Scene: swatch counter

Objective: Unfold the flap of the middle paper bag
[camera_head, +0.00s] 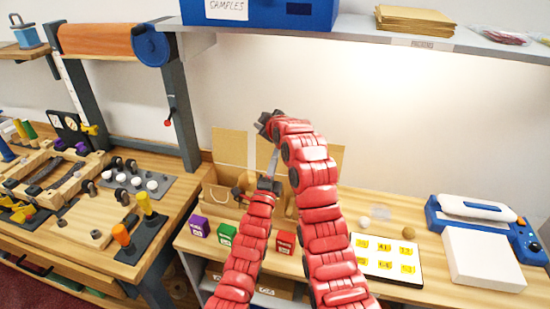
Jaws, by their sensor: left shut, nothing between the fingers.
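Brown paper bags stand in a row at the back left of the counter. The left bag (217,194) has its flap (230,148) standing upright. A second upright tan panel (334,155) shows behind my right arm. The middle bag is mostly hidden by my arms, and I cannot tell how its flap lies. My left gripper (274,157) is shut and empty, pointing up in front of the bags. My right gripper (265,122) is a dark shape above and behind it, near the wall; its fingers are too unclear to read.
Purple (199,227), green (227,233) and red (285,242) boxes stand in front of the bags. A white card with yellow labels (385,257) and a blue-and-white machine (482,215) are at right. A shelf (400,35) overhangs the back. A workbench with tools (80,190) is at left.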

